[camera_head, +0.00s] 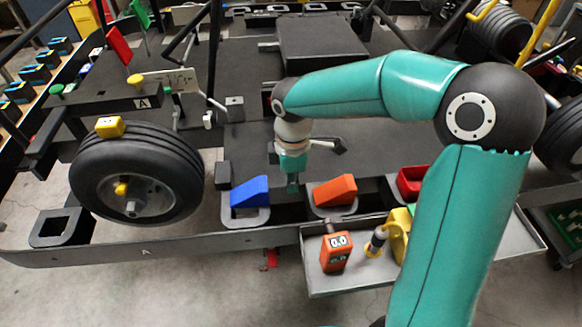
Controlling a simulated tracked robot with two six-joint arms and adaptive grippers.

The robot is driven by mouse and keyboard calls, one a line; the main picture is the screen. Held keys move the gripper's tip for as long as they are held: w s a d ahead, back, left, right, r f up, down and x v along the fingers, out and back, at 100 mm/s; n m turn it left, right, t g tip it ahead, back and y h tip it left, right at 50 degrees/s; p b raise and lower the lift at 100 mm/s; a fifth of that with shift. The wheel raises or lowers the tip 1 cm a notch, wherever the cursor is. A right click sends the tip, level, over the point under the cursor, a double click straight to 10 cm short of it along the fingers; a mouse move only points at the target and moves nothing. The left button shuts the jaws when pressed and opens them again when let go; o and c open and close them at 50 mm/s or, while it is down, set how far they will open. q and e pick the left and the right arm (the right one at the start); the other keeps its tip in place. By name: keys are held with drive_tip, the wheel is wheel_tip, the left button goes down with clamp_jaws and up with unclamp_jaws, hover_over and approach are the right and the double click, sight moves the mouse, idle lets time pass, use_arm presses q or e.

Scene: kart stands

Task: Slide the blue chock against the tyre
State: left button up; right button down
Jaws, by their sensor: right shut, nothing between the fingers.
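The blue chock (250,191) is a wedge with its high end to the right, in a grey holder to the right of the tyre. The black tyre (137,175) stands at the left, with a grey hub and a yellow cap. A gap shows between the chock and the tyre. My right gripper (292,187) points down beside the chock's right end, between it and the orange chock. It is shut and empty. Whether it touches the blue chock cannot be told. My left gripper is not in view.
A grey tray (320,283) in front holds an orange gauge (335,250) and a yellow tool. A yellow block (110,127) sits on the tyre. An empty holder (62,228) lies left.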

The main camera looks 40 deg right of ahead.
sight(249, 193)
drive_tip(key=shift+w+a+f+p, duration=0.25)
drive_tip(key=shift+w+a+f, duration=0.3)
drive_tip(key=shift+a, duration=0.3)
drive_tip(key=shift+w+a+f+p, duration=0.25)
drive_tip(key=shift+w+a+f, duration=0.3)
drive_tip(key=shift+a, duration=0.25)
